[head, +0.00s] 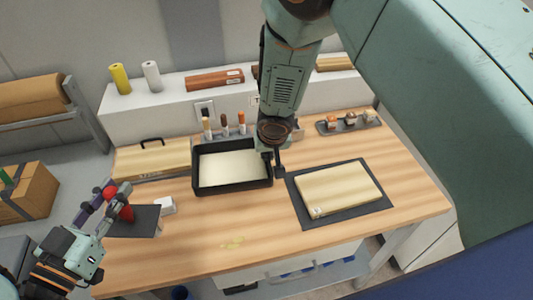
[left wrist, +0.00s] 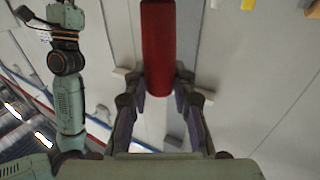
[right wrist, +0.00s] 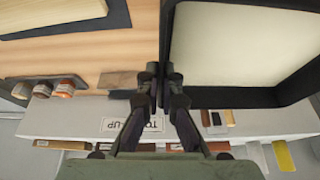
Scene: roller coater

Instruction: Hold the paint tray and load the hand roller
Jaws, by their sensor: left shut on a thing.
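The black paint tray (head: 232,187) sits on the wooden workbench with cream paint in it. It fills the right of the right wrist view (right wrist: 285,96). My right gripper (head: 272,158) is at the tray's right wall; in the right wrist view its fingertips (right wrist: 160,78) are together on that wall. My left gripper (head: 112,205) is shut on a red cylinder, seemingly part of the hand roller (head: 126,213). It holds this over the bench's left end, above a dark mat. The red cylinder stands between the fingers in the left wrist view (left wrist: 158,50). The roller's other parts are hard to make out.
A pale board (head: 338,188) lies on a dark mat right of the tray. A wooden board with a handle (head: 152,160) lies left of the tray. Brushes (head: 225,125) stand behind it. A small white block (head: 166,206) is near the left mat.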

